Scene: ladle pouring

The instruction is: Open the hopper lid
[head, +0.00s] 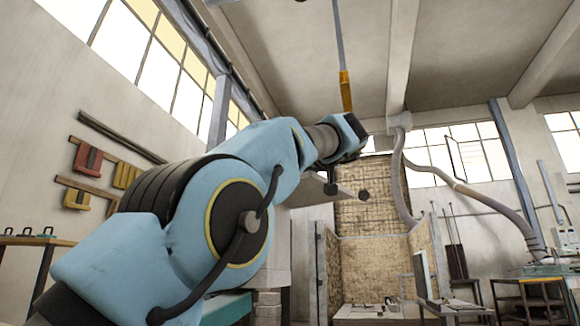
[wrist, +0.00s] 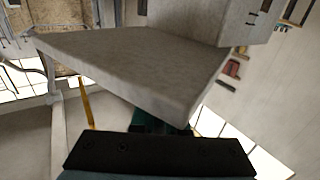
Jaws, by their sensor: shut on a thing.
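The hopper lid (wrist: 125,65) is a flat grey slab that crosses the wrist view at a tilt. Its near corner reaches down to my gripper (wrist: 158,126), which is shut on the lid, though the dark fingers and contact point are mostly hidden by a black bar. A grey box-like body (wrist: 200,18), apparently the hopper, shows behind the lid. My arm hides most of the hopper there.
A yellow-ended rod (head: 345,90) hangs from the ceiling just above my wrist. A grey hose (head: 470,190) and a booth with patterned walls (head: 375,205) stand behind. A workbench (head: 530,285) is at the right, and tools hang on the left wall (head: 88,160).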

